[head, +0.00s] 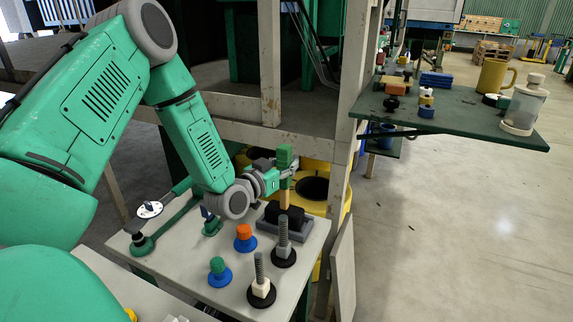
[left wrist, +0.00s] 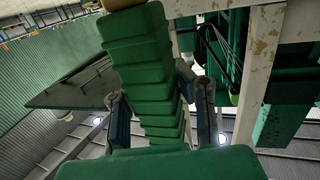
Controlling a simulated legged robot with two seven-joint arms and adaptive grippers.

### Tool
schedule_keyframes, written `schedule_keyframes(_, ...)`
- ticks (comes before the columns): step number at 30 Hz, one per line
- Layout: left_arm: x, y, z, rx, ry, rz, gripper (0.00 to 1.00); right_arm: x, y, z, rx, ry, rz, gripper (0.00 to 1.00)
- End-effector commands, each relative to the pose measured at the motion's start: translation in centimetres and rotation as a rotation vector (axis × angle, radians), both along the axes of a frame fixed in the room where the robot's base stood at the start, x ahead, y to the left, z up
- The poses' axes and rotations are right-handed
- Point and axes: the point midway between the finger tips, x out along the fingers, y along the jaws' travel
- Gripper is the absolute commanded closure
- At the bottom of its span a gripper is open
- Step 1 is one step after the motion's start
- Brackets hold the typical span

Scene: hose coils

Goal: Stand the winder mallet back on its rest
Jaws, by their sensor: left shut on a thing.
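The winder mallet has a green ribbed handle (head: 285,157), a short wooden shaft and a black head (head: 284,215) at the bottom. It looks upright. My left gripper (head: 284,176) is shut on the green handle, which runs between its two fingers in the left wrist view (left wrist: 150,75). The mallet's head is at the grey rest (head: 267,225) near the back right of the bench. I cannot tell whether the head is seated in the rest or slightly above it. My right gripper is not in view.
On the pale bench (head: 180,262) stand two threaded posts (head: 283,238) (head: 259,280), an orange-topped knob (head: 244,238) and a green-topped knob (head: 218,271), close in front of the rest. Yellow drums (head: 316,190) stand behind. A green shelf (head: 465,113) at right holds a yellow mug (head: 493,77).

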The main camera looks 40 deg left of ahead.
Motion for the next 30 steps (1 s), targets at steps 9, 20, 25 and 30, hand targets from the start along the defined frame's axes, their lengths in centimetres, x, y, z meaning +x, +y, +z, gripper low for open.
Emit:
schedule_keyframes(9, 0.11, -0.18, 0.28, 0.001, -0.006, -0.001, 1.00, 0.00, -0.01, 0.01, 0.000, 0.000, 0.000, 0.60)
schedule_keyframes(20, 0.10, 0.00, -0.12, -0.001, -0.006, -0.002, 1.00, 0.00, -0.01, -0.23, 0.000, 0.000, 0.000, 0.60)
schedule_keyframes(25, 0.10, -0.08, -0.23, 0.000, -0.006, -0.002, 1.00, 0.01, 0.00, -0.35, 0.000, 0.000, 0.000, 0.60)
schedule_keyframes(30, 0.10, -0.17, -0.34, 0.001, -0.006, -0.002, 1.00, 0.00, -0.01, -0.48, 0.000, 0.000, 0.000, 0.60)
